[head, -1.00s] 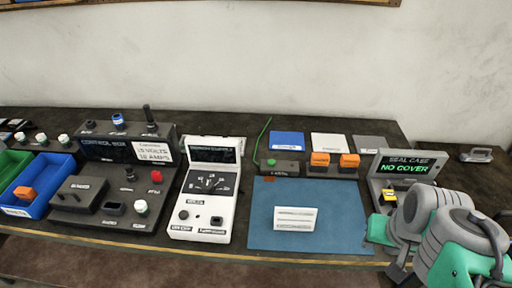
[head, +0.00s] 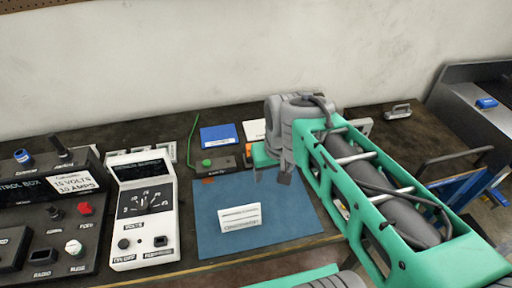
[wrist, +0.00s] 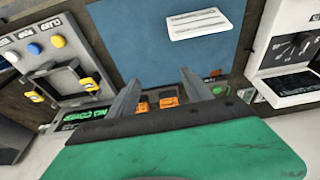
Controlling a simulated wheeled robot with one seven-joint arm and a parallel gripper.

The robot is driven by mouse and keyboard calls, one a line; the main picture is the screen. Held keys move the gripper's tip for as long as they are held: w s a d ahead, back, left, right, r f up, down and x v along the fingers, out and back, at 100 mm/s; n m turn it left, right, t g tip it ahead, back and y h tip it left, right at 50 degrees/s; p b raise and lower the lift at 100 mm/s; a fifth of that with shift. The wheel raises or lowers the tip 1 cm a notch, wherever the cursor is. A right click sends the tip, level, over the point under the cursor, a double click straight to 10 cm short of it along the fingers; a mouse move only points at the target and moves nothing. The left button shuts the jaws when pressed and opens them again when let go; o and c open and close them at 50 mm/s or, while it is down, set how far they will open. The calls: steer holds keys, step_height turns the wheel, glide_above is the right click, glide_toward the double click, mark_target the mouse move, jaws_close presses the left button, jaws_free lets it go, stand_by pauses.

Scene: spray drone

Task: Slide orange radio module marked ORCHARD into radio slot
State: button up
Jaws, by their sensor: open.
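Two orange modules (wrist: 168,101) stand side by side in a dark holder in the wrist view; their markings are too small to read. In the head view only a sliver of orange (head: 248,151) shows beside my arm. My gripper (wrist: 158,84) is open and empty, its two grey fingers spread on either side of the modules in the picture, apparently above them.
A blue mat (head: 283,222) with a white card (head: 240,217) lies in front of the holder. A white meter (head: 143,215) stands between mat and control box. The seal case (wrist: 68,85) is at the left in the wrist view. A green wire (head: 191,140) rises behind.

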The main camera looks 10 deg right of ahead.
steer(key=shift+o, duration=1.4)
steer(key=w+r+g+p, duration=0.1)
steer(key=w+r+p, duration=0.1)
steer(key=w, duration=0.7)
steer(key=shift+w+r+p, duration=0.2)
steer(key=shift+r+p, duration=0.2)
steer(key=shift+p, duration=0.35)
steer(key=shift+o, duration=0.6)
steer(key=shift+g, duration=0.4)
steer(key=w, duration=0.1)
steer(key=w+p, duration=0.1)
steer(key=w, duration=0.2)
steer(key=shift+w+f+p, duration=0.3)
steer(key=shift+f+p, duration=0.1)
steer(key=shift+g, duration=0.6)
steer(key=w+f+p, duration=0.1)
steer(key=w+f, duration=0.1)
steer(key=w+f+p, duration=0.1)
steer(key=w, duration=0.2)
steer(key=w+f+p, duration=0.1)
steer(key=w+f, duration=0.1)
steer(key=shift+w+d+f, duration=0.15)
steer(key=shift+w+f, duration=0.15)
steer(key=shift+f, duration=0.2)
steer(key=shift+w, duration=0.1)
step_height(320, 180, down, 9)
steer(key=b, duration=0.5)
steer(key=shift+b, duration=0.4)
